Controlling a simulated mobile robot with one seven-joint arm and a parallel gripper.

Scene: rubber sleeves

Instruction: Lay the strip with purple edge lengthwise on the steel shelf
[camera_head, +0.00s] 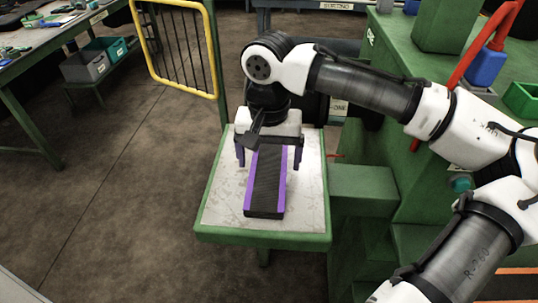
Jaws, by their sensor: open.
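The strip with purple edge (267,190) is dark with purple along both long sides. It lies on the steel shelf (224,204), a pale worn plate with a green frame, and runs along the shelf from back to front. My gripper (268,160) is above the strip's far end, with one purple finger on each side of it. The fingers are wide apart and open. I cannot tell whether they touch the strip. My gripper's body hides the strip's far end.
Green machinery (395,150) stands close to the shelf on the right. A yellow-framed barrier (215,60) stands behind it to the left. A workbench (45,50) with tools is at the far left, with grey and teal bins (85,67) below. The floor left of the shelf is clear.

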